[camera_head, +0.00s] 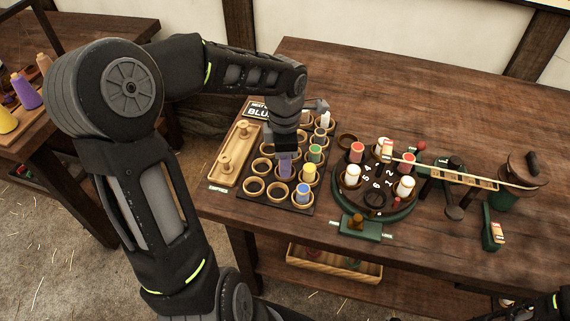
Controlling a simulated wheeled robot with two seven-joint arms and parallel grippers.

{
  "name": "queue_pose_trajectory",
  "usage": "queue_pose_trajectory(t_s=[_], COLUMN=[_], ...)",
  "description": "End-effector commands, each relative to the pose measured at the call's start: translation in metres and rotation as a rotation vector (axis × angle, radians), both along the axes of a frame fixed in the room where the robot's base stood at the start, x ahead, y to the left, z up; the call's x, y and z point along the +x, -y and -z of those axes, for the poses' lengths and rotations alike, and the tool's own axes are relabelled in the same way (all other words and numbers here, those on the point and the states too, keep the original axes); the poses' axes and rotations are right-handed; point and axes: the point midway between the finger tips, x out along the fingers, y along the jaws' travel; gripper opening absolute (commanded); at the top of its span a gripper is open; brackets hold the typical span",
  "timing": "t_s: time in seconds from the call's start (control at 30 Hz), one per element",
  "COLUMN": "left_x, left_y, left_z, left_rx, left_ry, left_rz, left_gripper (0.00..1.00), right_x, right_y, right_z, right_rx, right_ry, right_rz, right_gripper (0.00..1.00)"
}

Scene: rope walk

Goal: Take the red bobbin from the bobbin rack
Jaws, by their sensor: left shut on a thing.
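The bobbin rack (315,207) is a dark board with rows of round wooden cups, some empty, others holding coloured bobbins. My left gripper (286,153) reaches down over its middle and is shut on a purple bobbin (285,168). The purple bobbin is upright at a cup; I cannot tell whether it is clear of it. A reddish bobbin (301,136) shows just right of my gripper, partly hidden by it. Green (315,152), yellow (309,173) and blue (302,192) bobbins stand in the right part of the rack.
A sign reading "BLU..." (257,111) is partly covered by my arm. A round green carousel (375,216) with red and white bobbins stands close right. Clear tabletop (450,90) lies behind.

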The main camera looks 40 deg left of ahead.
Motion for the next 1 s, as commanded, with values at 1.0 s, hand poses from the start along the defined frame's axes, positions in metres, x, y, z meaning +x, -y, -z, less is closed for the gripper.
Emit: queue_pose_trajectory(t_s=[1.0], left_x=[0.0], left_y=[0.0], left_z=[-0.1], left_rx=[0.0], left_ry=[0.0], left_rz=[0.0], left_gripper=[0.0], right_x=[0.0], right_y=[0.0], right_z=[0.002], right_rx=[0.0], right_ry=[0.0], right_rz=[0.0], right_gripper=[0.0])
